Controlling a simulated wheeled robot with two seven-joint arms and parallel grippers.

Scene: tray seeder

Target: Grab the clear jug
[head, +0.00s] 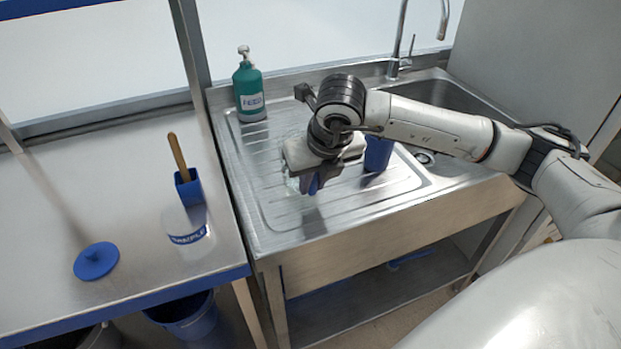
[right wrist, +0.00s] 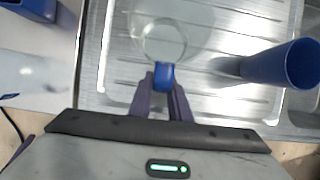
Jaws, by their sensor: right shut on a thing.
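The clear jug (right wrist: 163,40) stands on the ridged steel drainboard, seen from above in the right wrist view. Its blue handle (right wrist: 163,76) is between the fingers of my right gripper (right wrist: 162,90), which is shut on it. In the head view my right gripper (head: 314,183) points down over the drainboard and hides most of the jug; a faint clear edge of the jug (head: 292,184) shows to its left. I cannot tell whether the jug's base touches the drainboard. My left gripper is not in view.
A blue cup (head: 378,154) stands close right of the gripper. A green feed bottle (head: 250,95) stands at the drainboard's back left. The left table holds a labelled clear container (head: 187,228), a blue scoop (head: 189,190) and a blue lid (head: 96,261). The drainboard's front is clear.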

